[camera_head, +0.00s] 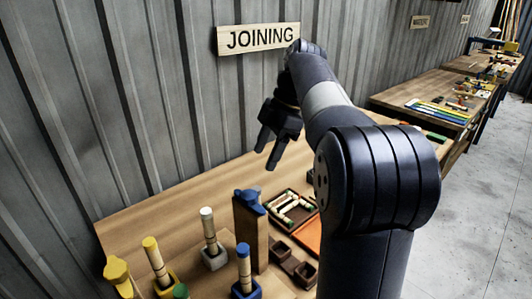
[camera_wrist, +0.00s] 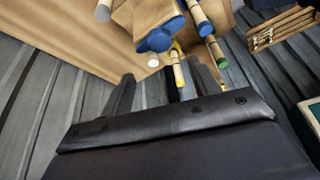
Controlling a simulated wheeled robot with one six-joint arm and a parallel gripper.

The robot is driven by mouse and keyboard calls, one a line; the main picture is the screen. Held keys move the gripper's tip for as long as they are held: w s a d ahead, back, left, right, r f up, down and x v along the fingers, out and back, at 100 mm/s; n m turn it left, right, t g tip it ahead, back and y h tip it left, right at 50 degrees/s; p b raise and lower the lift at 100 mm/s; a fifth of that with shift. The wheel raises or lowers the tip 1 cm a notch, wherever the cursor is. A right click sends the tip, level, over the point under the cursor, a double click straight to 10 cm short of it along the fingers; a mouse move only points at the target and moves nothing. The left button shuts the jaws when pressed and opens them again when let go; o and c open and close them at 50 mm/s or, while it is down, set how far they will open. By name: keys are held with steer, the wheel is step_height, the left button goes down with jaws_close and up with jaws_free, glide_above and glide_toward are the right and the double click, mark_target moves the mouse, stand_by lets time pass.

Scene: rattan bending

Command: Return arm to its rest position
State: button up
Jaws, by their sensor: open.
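My gripper (camera_head: 269,147) is open and empty in the head view, raised above the workbench near the corrugated wall, with its fingers pointing down and to the left. My arm reaches up from the lower right and bends over towards the wall. In the wrist view my gripper (camera_wrist: 163,82) shows two dark fingers spread apart, with bench items beyond them and nothing between them in contact. My arm hides part of the bench on the right in the head view.
The wooden bench (camera_head: 150,218) holds a block with a blue top (camera_head: 250,225), several upright rods in holders, such as a white-topped rod (camera_head: 210,235), and a compartment tray (camera_head: 290,208). A JOINING sign (camera_head: 258,38) hangs on the wall. More benches stand at the back right; the grey floor is clear.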

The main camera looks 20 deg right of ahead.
mark_target(249, 194)
steer(key=x, duration=1.1)
steer(key=shift+r, duration=0.1)
